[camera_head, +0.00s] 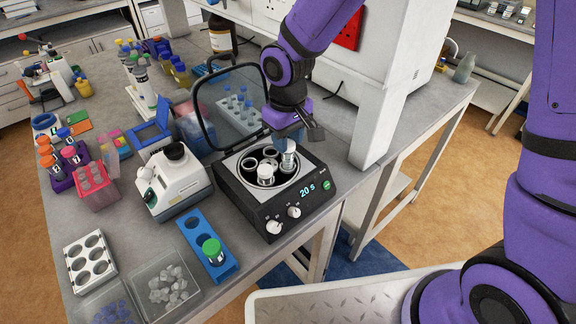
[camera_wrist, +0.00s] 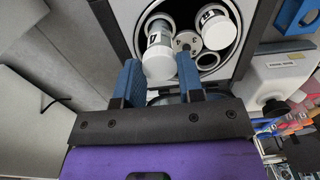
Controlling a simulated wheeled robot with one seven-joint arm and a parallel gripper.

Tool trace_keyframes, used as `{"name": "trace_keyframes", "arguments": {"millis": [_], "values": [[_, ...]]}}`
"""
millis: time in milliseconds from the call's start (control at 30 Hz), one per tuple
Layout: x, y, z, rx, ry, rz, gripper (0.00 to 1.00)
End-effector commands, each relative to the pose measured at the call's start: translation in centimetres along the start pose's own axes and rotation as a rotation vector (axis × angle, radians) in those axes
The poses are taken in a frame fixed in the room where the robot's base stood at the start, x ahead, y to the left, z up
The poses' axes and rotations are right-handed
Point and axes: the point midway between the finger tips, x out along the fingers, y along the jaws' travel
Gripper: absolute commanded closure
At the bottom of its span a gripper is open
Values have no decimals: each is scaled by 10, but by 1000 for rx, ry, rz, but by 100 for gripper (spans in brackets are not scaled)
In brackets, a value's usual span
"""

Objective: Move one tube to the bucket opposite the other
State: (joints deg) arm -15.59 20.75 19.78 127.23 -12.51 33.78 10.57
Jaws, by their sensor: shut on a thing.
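The centrifuge (camera_head: 248,201) stands open near the bench's front edge, its display reading 20 s. One white-capped tube (camera_head: 265,174) sits upright in a front bucket; it also shows in the wrist view (camera_wrist: 216,31). My gripper (camera_head: 289,141) is over the rotor's back right, shut on the other white-capped tube (camera_head: 288,160). In the wrist view that tube (camera_wrist: 158,52) is between the fingertips (camera_wrist: 160,75), with much of its labelled body showing above the rotor. Whether its lower end is still inside a bucket is hidden. Empty dark buckets show, one at the left (camera_head: 250,163).
The raised centrifuge lid (camera_head: 199,112) stands behind the left side. A white cabinet column (camera_head: 385,100) rises close on the right.

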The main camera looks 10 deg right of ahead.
Motion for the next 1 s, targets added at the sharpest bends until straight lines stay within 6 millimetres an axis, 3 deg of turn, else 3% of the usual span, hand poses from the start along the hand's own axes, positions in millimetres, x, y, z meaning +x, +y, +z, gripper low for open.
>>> {"name": "trace_keyframes", "arguments": {"millis": [500, 1000], "values": [[-35, 0, 0, 1, 1, 0, 80], [-38, 0, 0, 0, 0, -1, 80]]}}
